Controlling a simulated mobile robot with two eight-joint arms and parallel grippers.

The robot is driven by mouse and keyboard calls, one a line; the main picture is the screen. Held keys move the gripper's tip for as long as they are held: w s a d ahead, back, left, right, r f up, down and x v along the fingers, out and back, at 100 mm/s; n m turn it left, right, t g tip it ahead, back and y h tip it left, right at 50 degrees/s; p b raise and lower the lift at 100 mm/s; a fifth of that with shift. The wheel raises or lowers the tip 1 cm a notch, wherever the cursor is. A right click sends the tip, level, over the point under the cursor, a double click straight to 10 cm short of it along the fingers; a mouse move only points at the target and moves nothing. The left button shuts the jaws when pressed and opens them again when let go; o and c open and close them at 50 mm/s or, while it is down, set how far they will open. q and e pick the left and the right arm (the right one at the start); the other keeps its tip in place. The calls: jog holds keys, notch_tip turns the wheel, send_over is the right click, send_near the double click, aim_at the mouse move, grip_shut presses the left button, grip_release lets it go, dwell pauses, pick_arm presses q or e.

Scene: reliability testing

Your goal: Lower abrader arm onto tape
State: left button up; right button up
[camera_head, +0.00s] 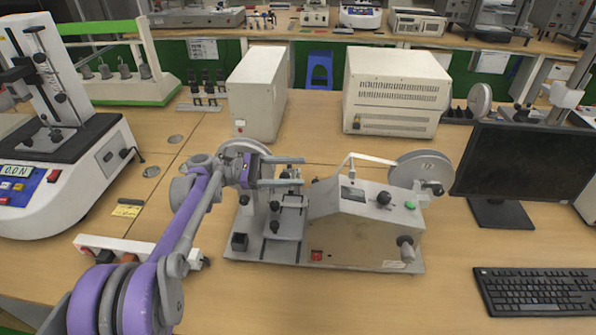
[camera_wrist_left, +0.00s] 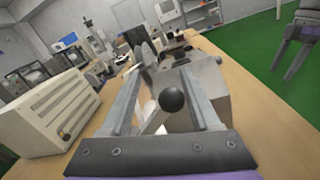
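The abrader (camera_head: 365,228) is a beige tabletop machine with dials, a green button and a red switch, standing in the middle of the bench in the head view. A thin white lever (camera_head: 372,158) shows above its top. My left gripper (camera_head: 303,172) is over the machine's left part, its two fingers pointing right and spread apart. In the left wrist view the open fingers lie either side of a round black knob (camera_wrist_left: 172,99) by a pale arm (camera_wrist_left: 149,122); no finger visibly touches the knob. I cannot make out the tape.
A grey disc (camera_head: 420,172) is at the machine's back right. Two beige boxes (camera_head: 258,92) (camera_head: 397,88) stand behind. A monitor (camera_head: 523,172) and keyboard (camera_head: 535,291) are at the right. A white tester (camera_head: 60,185) is at the left. Bench in front of the machine is clear.

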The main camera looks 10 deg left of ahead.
pick_arm(q)
jog(key=a, duration=0.9)
jog(key=shift+s+a+f, duration=0.2)
jog(key=shift+s+a, duration=0.05)
jog(key=shift+d, duration=0.1)
jog(key=s+d+f+m+y+p, duration=0.35)
jog(key=s+d+y, duration=0.45)
jog(key=s, duration=0.4)
jog(key=s+a+f+m+t+y+p, duration=0.1)
jog(key=s+a+f+m+y, duration=0.1)
jog(key=s, duration=0.4)
jog(key=s+a+f+m+t+y+p, duration=0.1)
jog(key=s+a+f+m+t+y, duration=0.1)
jog(key=s+a+f+m+y, duration=0.1)
jog(key=s+a+f+m+t+y+p, duration=0.1)
jog(key=s+a+f+m+y, duration=0.1)
jog(key=s+a+m+y, duration=0.2)
jog(key=s+m+y, duration=0.1)
jog(key=s+m, duration=0.2)
jog(key=s, duration=0.1)
jog(key=shift+s+a+f, duration=0.15)
jog(key=shift+s+f, duration=0.1)
jog(key=shift+s, duration=0.05)
